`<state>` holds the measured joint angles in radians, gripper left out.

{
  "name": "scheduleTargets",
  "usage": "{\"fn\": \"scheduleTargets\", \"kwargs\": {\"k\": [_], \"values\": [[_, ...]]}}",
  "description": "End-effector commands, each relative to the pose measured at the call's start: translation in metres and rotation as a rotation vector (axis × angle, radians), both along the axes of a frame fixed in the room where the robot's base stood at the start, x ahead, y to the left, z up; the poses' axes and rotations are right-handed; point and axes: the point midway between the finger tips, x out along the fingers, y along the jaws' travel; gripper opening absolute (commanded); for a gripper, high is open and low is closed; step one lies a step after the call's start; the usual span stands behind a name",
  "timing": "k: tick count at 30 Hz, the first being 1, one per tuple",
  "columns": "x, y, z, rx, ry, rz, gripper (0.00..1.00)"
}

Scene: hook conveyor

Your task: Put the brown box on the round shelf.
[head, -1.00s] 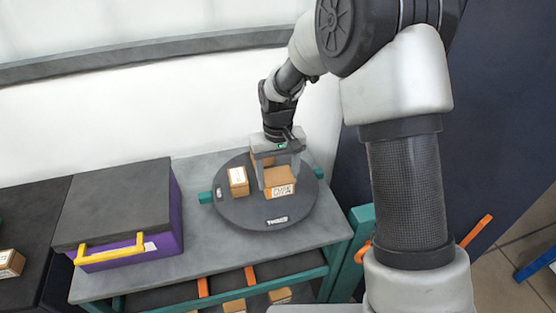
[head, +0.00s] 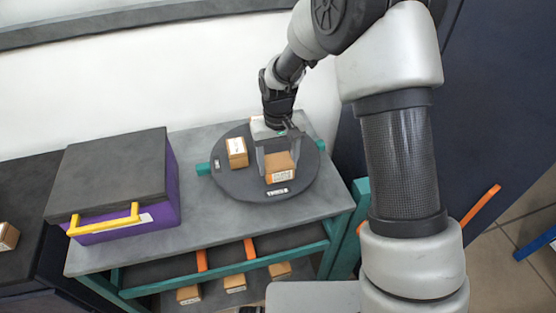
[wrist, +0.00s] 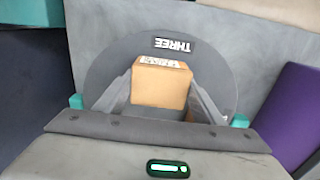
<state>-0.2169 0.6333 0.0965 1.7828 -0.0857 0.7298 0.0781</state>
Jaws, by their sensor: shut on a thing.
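The brown box (head: 281,168) with a white label is between the two fingers of my gripper (head: 279,168), over the front right part of the dark round shelf (head: 230,185). In the wrist view the brown box (wrist: 160,88) sits between the grey fingers, with the round shelf (wrist: 220,60) and its "THREE" label beyond. My gripper is shut on the box. The box is at or just above the shelf surface; I cannot tell if they touch. A second brown box (head: 237,152) stands on the shelf to the left.
A purple case (head: 165,210) with a dark lid and yellow handle stands left on the grey table (head: 230,222). Several small boxes (head: 235,283) lie on a lower level. Another box (head: 8,236) is at the far left. The shelf's front left part is clear.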

Motion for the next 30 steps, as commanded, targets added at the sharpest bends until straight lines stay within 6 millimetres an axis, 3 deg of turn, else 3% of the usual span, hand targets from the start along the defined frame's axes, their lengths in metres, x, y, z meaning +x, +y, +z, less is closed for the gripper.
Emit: {"fn": "scheduleTargets", "kwargs": {"k": [29, 30], "values": [[0.0, 0.0, -0.012, 0.0, -0.001, 0.0, 0.32], [0.0, 0.0, -0.011, 0.0, -0.001, 0.0, 0.67]]}}
